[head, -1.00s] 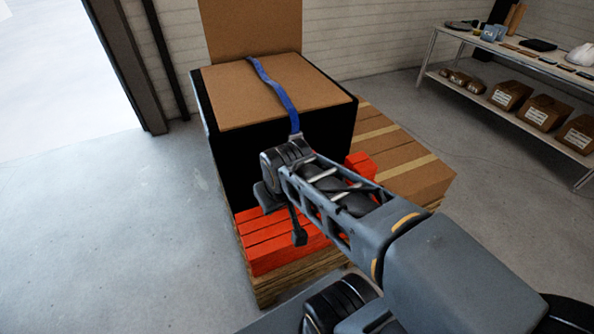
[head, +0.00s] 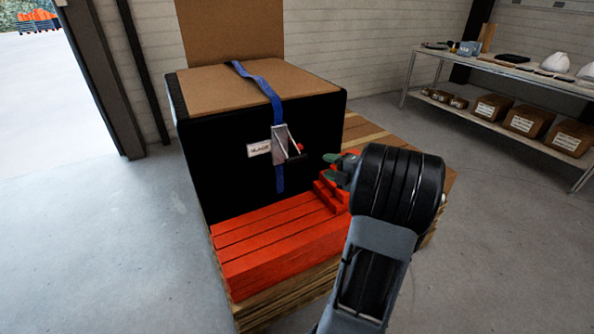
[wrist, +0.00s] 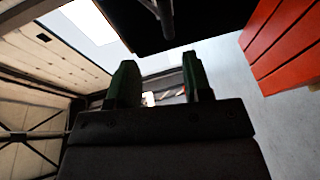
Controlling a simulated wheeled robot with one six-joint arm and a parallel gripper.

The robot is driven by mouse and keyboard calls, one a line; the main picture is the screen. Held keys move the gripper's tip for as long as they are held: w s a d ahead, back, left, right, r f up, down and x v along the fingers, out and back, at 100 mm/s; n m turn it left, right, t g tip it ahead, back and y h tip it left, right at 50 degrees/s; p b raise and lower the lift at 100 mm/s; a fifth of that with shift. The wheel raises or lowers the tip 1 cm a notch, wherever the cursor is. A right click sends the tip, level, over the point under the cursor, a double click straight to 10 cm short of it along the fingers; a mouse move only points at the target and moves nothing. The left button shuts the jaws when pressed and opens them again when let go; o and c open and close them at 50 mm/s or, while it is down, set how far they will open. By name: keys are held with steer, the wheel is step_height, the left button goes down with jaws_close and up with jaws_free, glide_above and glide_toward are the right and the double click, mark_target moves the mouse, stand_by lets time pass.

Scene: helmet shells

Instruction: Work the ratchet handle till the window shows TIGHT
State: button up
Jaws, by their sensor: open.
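The ratchet (head: 281,143) is a grey metal buckle on the blue strap (head: 262,84), on the front of the black case (head: 228,168). Its handle (head: 296,154) sticks out toward the right, with a dark grip and a red spot beside it. Left of it is a white window plate (head: 259,149); its small lettering looks like SLACK, though blurred. My gripper (head: 338,168) is open and empty, a little right of the handle and apart from it. In the wrist view its two green fingers (wrist: 158,78) stand apart, with a grey piece of metal beyond them.
Red slats (head: 270,235) lie in front of the case on a wooden pallet (head: 290,290). A shelf (head: 500,70) with boxes and white helmet shells is at the right. The floor at left is clear.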

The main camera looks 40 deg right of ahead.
mark_target(299, 159)
steer(key=shift+n+y, duration=0.3)
steer(key=shift+y, duration=0.1)
steer(key=x, duration=0.4)
steer(key=b+x, duration=0.1)
steer(key=x, duration=0.3)
steer(key=f+x, duration=0.1)
steer(key=x, duration=0.4)
steer(key=shift+s+b, duration=0.1)
steer(key=shift+b, duration=0.3)
steer(key=shift+c, duration=0.2)
jaws_close()
steer(key=shift+f, duration=0.1)
